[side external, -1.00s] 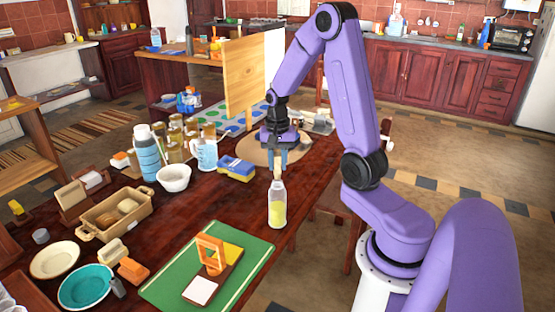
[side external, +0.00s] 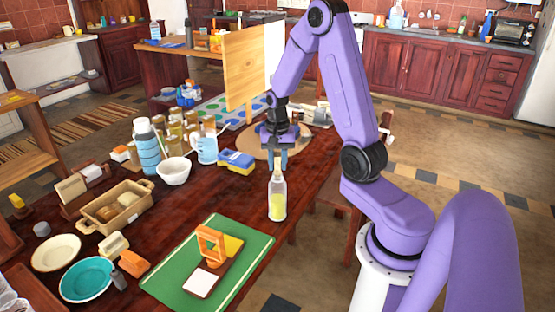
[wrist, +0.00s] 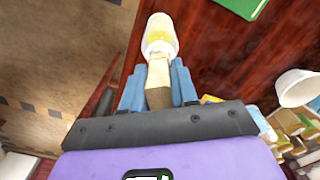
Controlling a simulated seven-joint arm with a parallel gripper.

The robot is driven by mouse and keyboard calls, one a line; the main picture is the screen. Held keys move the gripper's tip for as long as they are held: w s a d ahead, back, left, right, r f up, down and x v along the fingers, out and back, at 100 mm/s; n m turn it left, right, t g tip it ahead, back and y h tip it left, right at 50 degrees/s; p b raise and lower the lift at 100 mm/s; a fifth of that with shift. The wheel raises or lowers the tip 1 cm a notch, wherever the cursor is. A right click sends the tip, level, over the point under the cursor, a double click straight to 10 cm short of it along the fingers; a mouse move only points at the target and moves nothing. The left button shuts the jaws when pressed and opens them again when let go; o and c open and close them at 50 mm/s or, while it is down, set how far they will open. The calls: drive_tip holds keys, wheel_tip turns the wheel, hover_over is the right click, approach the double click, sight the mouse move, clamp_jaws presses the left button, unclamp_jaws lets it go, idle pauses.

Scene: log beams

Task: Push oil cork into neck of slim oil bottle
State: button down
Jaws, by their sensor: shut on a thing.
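The slim oil bottle (side external: 277,204), clear with yellow oil in its lower part, stands upright near the table's right edge in the side view. It also shows beyond the fingertips in the wrist view (wrist: 159,40). My gripper (side external: 277,165) is directly above it, pointing down. Its blue fingers are shut on the tan oil cork (wrist: 158,80), one finger on each side. The cork is in line with the bottle's neck, its lower end at the mouth. I cannot tell whether any of it is inside the neck.
A blue and yellow sponge (side external: 236,160) and a round wooden board (side external: 294,146) lie near the gripper. A green mat (side external: 240,245) with an orange-handled item is in front. A white bowl (side external: 173,171), jars and a blue bottle (side external: 147,150) stand left.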

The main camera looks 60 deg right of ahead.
drive_tip(key=shift+f, duration=0.25)
drive_tip(key=shift+c, duration=0.9)
unclamp_jaws()
drive_tip(key=shift+r, duration=0.15)
drive_tip(key=shift+r, duration=4.85)
drive_tip(key=shift+r, duration=0.1)
wheel_tip(320, 180, up, 10)
drive_tip(key=shift+a, duration=0.1)
